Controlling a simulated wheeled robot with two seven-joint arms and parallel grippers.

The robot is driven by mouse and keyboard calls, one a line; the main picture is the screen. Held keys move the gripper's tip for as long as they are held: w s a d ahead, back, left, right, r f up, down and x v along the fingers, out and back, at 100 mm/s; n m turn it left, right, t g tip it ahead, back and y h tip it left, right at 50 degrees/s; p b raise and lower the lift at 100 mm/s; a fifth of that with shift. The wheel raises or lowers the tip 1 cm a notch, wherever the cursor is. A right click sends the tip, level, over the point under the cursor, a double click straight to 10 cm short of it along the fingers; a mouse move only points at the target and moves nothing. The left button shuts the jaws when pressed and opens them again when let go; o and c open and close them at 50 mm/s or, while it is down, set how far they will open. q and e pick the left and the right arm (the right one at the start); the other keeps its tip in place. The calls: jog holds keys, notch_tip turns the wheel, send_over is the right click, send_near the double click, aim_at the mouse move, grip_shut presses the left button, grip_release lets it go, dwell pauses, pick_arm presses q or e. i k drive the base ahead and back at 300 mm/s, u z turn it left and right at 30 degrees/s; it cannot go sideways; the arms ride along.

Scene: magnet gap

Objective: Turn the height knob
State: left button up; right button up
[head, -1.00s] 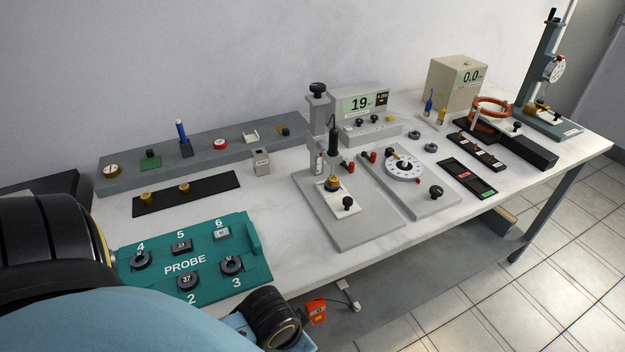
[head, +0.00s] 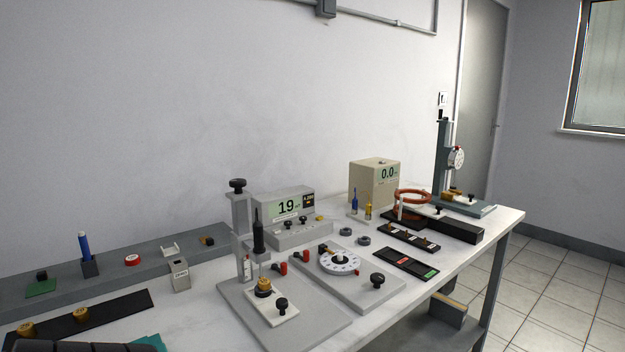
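A black knob (head: 238,185) tops the grey post of a stand, and it looks like the height knob, though I read no label on it. The stand's grey base plate (head: 322,327) carries a dark upright probe (head: 258,232) above a small brass piece (head: 263,287) on a white plate. Another black knob (head: 282,305) sits at that plate's front. Neither gripper shows. A dark part at the bottom left edge looks like a piece of my arm.
A meter (head: 288,206) reading 19 stands behind the stand. A dial plate (head: 338,262) with a black knob (head: 377,280) is to its right. A beige box (head: 375,183) reading 0.0 and a dial-gauge stand (head: 446,150) are farther back. A grey shelf (head: 130,257) runs left.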

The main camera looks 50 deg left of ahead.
aim_at(237, 184)
jog(key=z, duration=0.3)
jog(key=i, duration=0.5)
jog(key=u, duration=3.95)
